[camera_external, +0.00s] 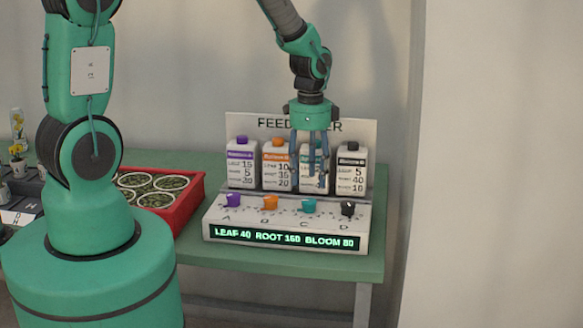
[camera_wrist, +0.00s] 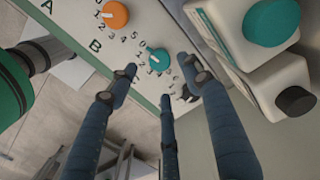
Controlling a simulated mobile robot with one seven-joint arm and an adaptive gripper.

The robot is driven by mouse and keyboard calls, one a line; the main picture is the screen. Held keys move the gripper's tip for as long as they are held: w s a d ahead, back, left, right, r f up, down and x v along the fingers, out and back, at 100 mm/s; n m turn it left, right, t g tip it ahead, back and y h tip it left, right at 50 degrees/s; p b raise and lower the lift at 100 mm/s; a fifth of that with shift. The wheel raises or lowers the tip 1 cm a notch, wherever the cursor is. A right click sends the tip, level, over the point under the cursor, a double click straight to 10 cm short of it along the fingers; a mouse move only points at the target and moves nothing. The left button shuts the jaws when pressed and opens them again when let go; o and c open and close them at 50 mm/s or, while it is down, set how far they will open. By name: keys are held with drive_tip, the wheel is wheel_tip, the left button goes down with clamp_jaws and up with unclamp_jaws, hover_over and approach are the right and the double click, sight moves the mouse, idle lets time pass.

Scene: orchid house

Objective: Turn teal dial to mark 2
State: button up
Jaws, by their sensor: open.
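The teal dial (camera_external: 308,206) is the third knob on the sloping front of a white feed mixer panel (camera_external: 215,228). It also shows in the wrist view (camera_wrist: 160,60), ringed by small printed numbers; its pale pointer appears to face the upper left, near the 0, though this is small. My gripper (camera_external: 310,172) is open and points down above the panel, in front of the teal-capped bottle. In the wrist view the blue fingers of my gripper (camera_wrist: 160,77) are spread around the teal dial's area, apart from it and holding nothing.
An orange dial (camera_wrist: 115,14) is beside the teal one; purple (camera_external: 233,200) and black (camera_external: 348,208) dials are farther out. Several bottles stand behind, including a black-capped one (camera_external: 351,170). The display (camera_external: 285,238) reads LEAF 40 ROOT 160 BLOOM 80. A red tray (camera_external: 190,215) holds pots at left.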

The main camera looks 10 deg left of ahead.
sight(309, 200)
drive_tip(key=shift+f+b, duration=0.3)
drive_tip(key=shift+f, duration=2.9)
drive_tip(key=c, duration=1.2)
